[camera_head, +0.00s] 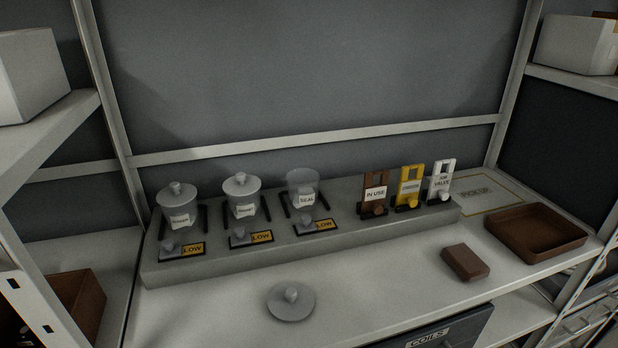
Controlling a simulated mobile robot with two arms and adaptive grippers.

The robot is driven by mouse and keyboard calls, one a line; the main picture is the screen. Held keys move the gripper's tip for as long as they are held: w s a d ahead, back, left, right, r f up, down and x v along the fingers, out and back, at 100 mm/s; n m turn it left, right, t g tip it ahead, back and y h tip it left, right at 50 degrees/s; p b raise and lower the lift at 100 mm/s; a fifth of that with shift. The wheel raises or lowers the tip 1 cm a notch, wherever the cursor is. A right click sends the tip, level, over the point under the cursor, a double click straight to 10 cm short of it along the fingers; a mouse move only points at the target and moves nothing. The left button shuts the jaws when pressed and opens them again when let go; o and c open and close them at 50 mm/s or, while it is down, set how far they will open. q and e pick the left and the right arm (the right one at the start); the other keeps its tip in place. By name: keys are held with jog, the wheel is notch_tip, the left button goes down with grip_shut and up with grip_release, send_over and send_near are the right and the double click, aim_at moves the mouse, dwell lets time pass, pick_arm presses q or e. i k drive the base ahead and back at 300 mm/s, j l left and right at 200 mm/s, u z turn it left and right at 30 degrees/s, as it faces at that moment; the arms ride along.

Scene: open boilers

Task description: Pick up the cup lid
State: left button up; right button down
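A round grey cup lid (291,301) with a small knob on top lies on the bench near its front edge, in front of the raised grey platform. On the platform stand three glass cups with labels. The left cup (180,216) and the middle cup (242,203) each have a grey lid with a knob, the left lid (177,192) and the middle lid (241,182). The right cup (304,190) has no lid on it and its top is open. Neither of my grippers shows in the head view.
The platform (215,260) also carries three knobs with "LOW" plates, and brown, yellow and white tags. A brown block (465,262) and a brown tray (535,232) are at right. Shelf posts bound both sides. The bench around the loose lid is clear.

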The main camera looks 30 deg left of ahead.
aim_at(292, 301)
jog(key=u, duration=1.05)
